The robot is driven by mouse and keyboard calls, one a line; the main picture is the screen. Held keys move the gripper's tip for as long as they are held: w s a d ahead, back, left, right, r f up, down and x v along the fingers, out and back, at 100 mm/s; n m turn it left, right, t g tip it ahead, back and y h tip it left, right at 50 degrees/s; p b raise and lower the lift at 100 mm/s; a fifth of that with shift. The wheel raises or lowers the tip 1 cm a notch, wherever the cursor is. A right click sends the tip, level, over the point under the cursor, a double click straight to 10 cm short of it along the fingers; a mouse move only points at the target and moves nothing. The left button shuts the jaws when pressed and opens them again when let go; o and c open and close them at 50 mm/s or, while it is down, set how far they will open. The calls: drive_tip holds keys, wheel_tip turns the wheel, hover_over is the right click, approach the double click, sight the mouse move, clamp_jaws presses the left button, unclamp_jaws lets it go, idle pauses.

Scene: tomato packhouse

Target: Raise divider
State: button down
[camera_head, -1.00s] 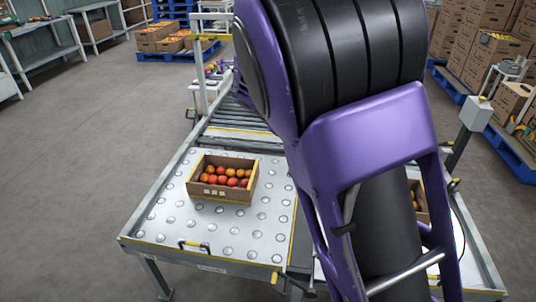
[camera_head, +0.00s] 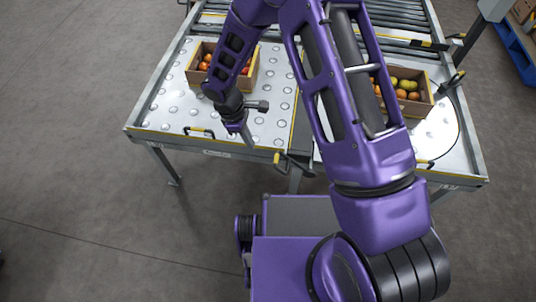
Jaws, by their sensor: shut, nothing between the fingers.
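A dark strip with a yellow edge (camera_head: 293,128), which looks like the divider, runs lengthwise between the two halves of the table. Whether it stands up or lies flush is unclear, and my arm hides its far part. A yellow-tipped lever (camera_head: 279,160) sticks out at the front edge below it. My gripper (camera_head: 250,146) points down over the front of the left half, to the left of the strip and the lever. It is shut and empty, and does not visibly touch the lever.
A cardboard crate of red tomatoes (camera_head: 195,76) stands on the left ball-studded half (camera_head: 165,107). A crate of green and orange tomatoes (camera_head: 411,106) stands on the right half, partly behind my arm. Yellow-and-black handles (camera_head: 199,131) sit along the front edge.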

drive_tip(key=b+x, duration=0.1)
drive_tip(key=x, duration=0.9)
drive_tip(key=d+r, duration=0.2)
drive_tip(key=d, duration=0.1)
drive_tip(key=shift+s+d+r, duration=0.15)
drive_tip(key=shift+s+d, duration=0.05)
drive_tip(key=shift+s, duration=0.05)
drive_tip(key=shift+d+r, duration=0.1)
drive_tip(key=shift+r, duration=0.05)
drive_tip(key=shift+d+r+y+p, duration=0.3)
drive_tip(key=shift+d+r+p, duration=0.05)
drive_tip(key=shift+p, duration=0.15)
